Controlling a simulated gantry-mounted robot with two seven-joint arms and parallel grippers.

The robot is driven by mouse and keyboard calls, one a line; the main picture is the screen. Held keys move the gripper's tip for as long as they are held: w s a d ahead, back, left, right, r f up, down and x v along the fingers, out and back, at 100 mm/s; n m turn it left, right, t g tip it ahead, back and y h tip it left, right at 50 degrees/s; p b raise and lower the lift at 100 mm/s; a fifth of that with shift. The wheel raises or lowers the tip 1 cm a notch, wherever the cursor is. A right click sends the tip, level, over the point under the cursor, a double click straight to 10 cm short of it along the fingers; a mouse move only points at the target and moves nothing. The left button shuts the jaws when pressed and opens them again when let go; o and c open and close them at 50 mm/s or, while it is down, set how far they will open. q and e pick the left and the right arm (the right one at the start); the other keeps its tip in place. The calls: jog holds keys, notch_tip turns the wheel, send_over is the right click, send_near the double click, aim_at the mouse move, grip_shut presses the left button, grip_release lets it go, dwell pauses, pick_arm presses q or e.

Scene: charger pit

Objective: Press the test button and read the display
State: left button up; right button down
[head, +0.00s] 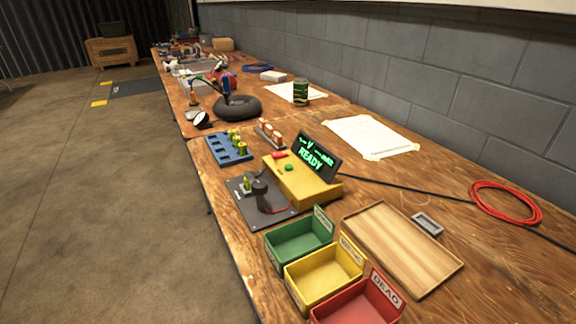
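A yellow tester box (303,184) stands on the wooden bench. Its tilted black display (318,158) shows green text that reads "READY", with "V" and "mAh" beside dashes above it. A green button (289,168) and a red button or light (279,155) sit on the box's top left; no label on them can be read. In front is a dark plate (252,208) with a black clamp-like part (260,187) and a small yellow-green cell-like piece (247,185). A red wire shows there too. Neither of my grippers is in view.
Green (283,252), yellow (303,284) and red (342,319) bins stand in front; the red one reads "DEAD". A wooden tray (436,270) lies right. A blue rack (217,152) holding green-yellow cells is behind the plate. A black cable (405,188) crosses the bench.

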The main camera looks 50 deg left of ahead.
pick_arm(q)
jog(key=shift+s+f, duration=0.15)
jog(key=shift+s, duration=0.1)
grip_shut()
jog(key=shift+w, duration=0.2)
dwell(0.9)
